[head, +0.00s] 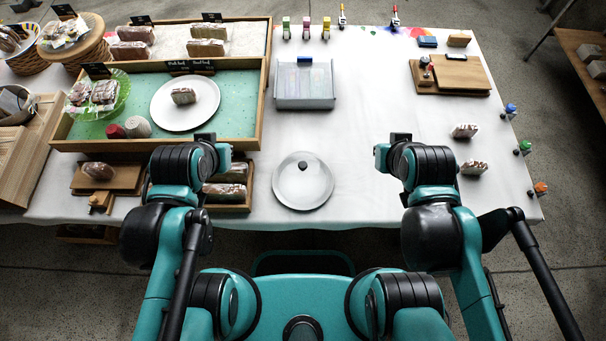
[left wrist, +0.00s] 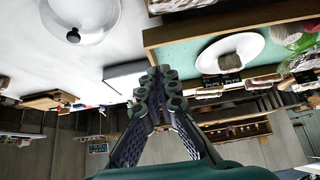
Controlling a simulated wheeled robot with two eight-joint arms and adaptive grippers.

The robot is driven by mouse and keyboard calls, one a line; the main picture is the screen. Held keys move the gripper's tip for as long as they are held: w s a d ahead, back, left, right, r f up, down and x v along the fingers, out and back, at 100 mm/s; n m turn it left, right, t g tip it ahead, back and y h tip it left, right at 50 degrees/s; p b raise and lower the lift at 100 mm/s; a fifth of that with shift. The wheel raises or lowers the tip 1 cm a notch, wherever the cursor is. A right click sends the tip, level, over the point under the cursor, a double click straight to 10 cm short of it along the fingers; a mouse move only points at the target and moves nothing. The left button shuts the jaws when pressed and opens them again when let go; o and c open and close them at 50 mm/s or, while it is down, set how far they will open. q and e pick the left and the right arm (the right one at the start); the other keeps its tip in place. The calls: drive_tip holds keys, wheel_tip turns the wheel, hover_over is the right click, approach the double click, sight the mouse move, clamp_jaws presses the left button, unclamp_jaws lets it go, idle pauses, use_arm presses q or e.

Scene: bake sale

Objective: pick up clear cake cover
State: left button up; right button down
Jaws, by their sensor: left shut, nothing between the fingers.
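The clear cake cover (head: 303,190) is a round see-through dome with a black knob, sitting on the white tablecloth near the front edge, between my two grippers. It also shows at the top left of the left wrist view (left wrist: 95,22), with its knob pointing down in the picture. My left gripper (head: 206,137) is to the left of the cover and apart from it. In the left wrist view its fingers (left wrist: 158,78) meet at the tips with nothing between them. My right gripper (head: 400,137) is to the right of the cover, apart from it; its fingers are too small to read.
A wooden display tray (head: 262,105) with a white plate (head: 205,112) stands to the left. A grey box with a clear lid (head: 304,101) lies behind the cover. A wooden board (head: 470,76) and wrapped goods (head: 465,131) are to the right. The cloth around the cover is mostly bare.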

use_arm(q)
drive_tip(key=o, duration=0.5)
drive_tip(key=shift+d, duration=0.1)
drive_tip(key=o, duration=0.4)
drive_tip(key=shift+w+d+r+m, duration=0.1)
drive_tip(key=shift+w+d+m, duration=0.15)
drive_tip(key=shift+d+m, duration=0.05)
drive_tip(key=m+g+h+p, duration=0.2)
drive_tip(key=m+g+p, duration=0.35)
drive_tip(key=m, duration=0.75)
hover_over(302, 165)
drive_tip(key=a, duration=0.1)
drive_tip(key=s+a+x, duration=0.1)
drive_tip(key=x, duration=0.7)
drive_tip(key=shift+g, duration=0.55)
drive_tip(key=f+b, duration=0.1)
drive_tip(key=f, duration=0.1)
drive_tip(key=f+b, duration=0.1)
drive_tip(key=f, duration=0.1)
drive_tip(key=f+b, duration=0.1)
drive_tip(key=f, duration=0.2)
drive_tip(key=shift+s+d+b, duration=0.1)
drive_tip(key=shift+d+b, duration=0.15)
drive_tip(key=shift+b, duration=0.05)
drive_tip(key=shift+f, duration=0.55)
